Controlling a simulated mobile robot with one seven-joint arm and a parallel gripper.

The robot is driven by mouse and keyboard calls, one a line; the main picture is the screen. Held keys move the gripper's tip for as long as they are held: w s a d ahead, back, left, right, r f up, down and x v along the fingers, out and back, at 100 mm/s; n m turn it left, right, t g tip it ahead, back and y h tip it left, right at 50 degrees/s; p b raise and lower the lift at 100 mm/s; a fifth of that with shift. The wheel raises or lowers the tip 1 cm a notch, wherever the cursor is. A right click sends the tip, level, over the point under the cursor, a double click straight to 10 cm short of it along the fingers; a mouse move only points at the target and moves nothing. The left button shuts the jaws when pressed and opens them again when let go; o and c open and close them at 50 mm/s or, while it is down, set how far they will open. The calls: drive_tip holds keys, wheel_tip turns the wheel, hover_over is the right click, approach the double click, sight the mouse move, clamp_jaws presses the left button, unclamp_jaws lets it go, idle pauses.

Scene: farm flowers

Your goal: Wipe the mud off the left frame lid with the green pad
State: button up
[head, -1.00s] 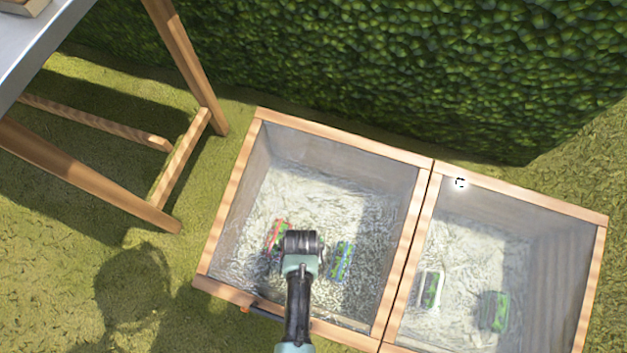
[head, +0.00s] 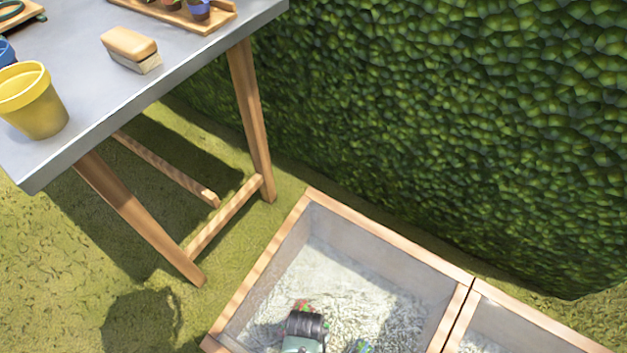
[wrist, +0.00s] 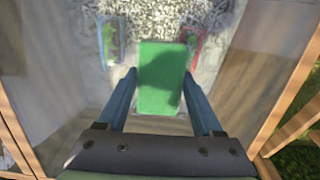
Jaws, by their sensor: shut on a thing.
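The green pad (wrist: 165,62) is held between the two fingers of my gripper (wrist: 160,76), which is shut on it in the wrist view. The left frame (head: 390,235) has a wooden rim and a clear top, with pale ground and small coloured packs beneath it. My wrist (head: 305,325) is over this frame at the bottom of the head view and hides the pad there. In the wrist view the pad is over the lid (wrist: 70,130); I cannot tell whether it touches the glass. I cannot make out a clear mud patch.
The right frame (head: 545,322) adjoins the left one and is partly cut off. A grey-topped table (head: 90,100) stands at the left with a yellow pot (head: 35,100), a wooden brush (head: 130,48) and a wooden tray (head: 175,12). A hedge (head: 450,120) is behind the frames.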

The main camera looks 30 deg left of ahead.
drive_tip(key=shift+s+d+r+p, duration=0.1)
drive_tip(key=shift+s+r+p, duration=0.15)
drive_tip(key=shift+r+p, duration=1.05)
drive_tip(key=shift+s+r+p, duration=0.2)
drive_tip(key=shift+r+p, duration=1)
drive_tip(key=shift+r, duration=0.15)
drive_tip(key=shift+r, duration=0.1)
drive_tip(key=r+p, duration=0.2)
drive_tip(key=p, duration=0.1)
drive_tip(key=shift+s+r, duration=0.3)
drive_tip(key=shift+r, duration=0.1)
